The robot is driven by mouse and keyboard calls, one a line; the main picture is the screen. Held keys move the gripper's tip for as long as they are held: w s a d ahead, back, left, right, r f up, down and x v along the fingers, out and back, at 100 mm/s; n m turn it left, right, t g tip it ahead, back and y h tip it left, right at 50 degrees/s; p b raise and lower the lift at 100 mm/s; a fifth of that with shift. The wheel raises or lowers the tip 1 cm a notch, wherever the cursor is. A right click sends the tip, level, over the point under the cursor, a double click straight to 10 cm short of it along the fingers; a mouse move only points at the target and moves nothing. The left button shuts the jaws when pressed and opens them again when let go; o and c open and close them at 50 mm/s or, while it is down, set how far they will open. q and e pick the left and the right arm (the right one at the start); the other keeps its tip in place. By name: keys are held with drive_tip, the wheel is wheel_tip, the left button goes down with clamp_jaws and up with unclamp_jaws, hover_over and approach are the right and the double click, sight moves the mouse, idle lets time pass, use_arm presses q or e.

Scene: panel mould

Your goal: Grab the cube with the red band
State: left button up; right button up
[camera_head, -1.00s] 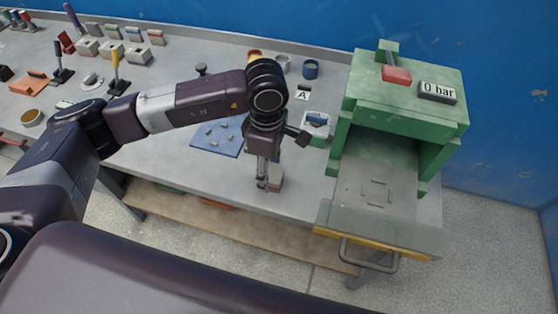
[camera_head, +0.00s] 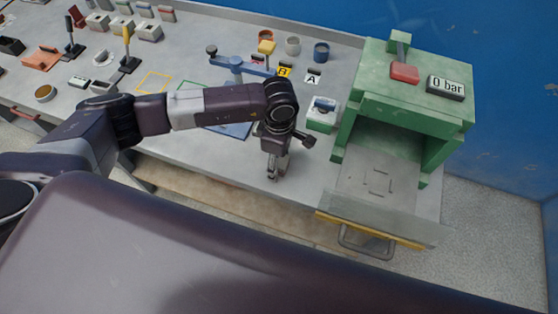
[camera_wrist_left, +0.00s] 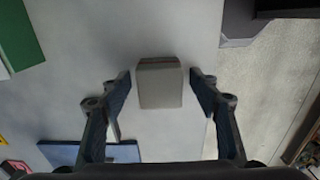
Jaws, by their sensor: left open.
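A pale grey cube (camera_wrist_left: 160,88) with a thin red band along its far edge shows in the left wrist view, on the grey table. My left gripper (camera_wrist_left: 160,75) is open, with one finger on each side of the cube and a gap at both sides. In the head view my left gripper (camera_head: 273,168) points down near the table's front edge, left of the green press. There I cannot clearly make out the cube behind the fingers. My right gripper is in neither view.
The green press (camera_head: 415,110) with its pulled-out tray (camera_head: 375,185) stands to the right. A blue mat (camera_head: 235,130) lies partly under my arm. A small green-and-white block (camera_head: 322,115) sits behind the gripper. Cups and several blocks stand farther back.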

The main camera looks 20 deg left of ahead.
use_arm(q)
drive_tip(key=c, duration=1.4)
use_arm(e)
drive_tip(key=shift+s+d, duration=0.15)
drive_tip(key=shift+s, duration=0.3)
use_arm(q)
drive_tip(key=shift+o, duration=0.2)
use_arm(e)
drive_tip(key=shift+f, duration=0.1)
use_arm(q)
drive_tip(key=shift+r, duration=0.15)
